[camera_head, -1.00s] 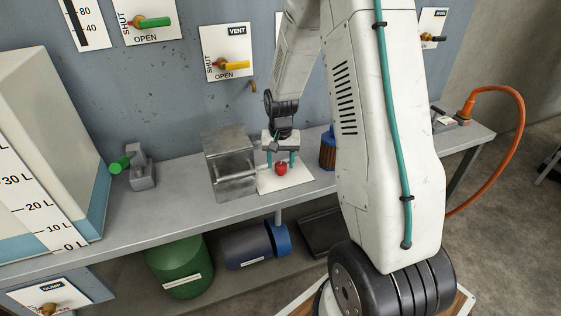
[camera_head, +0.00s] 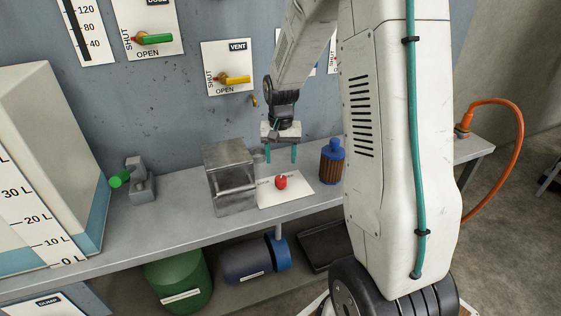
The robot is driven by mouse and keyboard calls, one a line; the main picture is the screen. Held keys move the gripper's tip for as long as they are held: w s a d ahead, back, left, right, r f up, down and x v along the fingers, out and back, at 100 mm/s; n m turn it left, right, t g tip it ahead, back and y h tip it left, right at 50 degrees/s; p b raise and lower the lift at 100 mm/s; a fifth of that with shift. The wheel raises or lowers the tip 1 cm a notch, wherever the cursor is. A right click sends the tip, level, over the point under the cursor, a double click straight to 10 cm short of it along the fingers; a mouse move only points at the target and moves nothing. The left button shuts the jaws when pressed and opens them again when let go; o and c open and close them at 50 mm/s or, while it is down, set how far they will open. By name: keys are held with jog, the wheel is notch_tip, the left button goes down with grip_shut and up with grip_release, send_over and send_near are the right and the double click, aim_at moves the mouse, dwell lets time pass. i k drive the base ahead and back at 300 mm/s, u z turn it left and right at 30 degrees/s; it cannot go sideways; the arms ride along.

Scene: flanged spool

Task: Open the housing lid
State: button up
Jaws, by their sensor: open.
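The grey metal housing (camera_head: 231,182) stands on the bench, left of a white card. A slanted grey plate (camera_head: 228,153) forms its upper part and a pale bar crosses its front. I cannot tell for sure whether this plate is the lid or how far it is open. My gripper (camera_head: 281,158) points down with its two teal fingers apart and nothing between them. It is to the right of the housing's top, above and behind a red round object (camera_head: 281,182) on the white card (camera_head: 298,190).
A blue-topped brown ribbed bottle (camera_head: 332,165) stands to the right of my gripper. A grey fixture with a green knob (camera_head: 120,179) is left of the housing. The wall with valve panels (camera_head: 228,68) is close behind. Bare bench (camera_head: 170,225) lies left of the housing.

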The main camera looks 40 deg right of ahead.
aim_at(229, 167)
jog(key=u, duration=0.35)
jog(key=k, duration=0.9)
jog(key=u, duration=0.25)
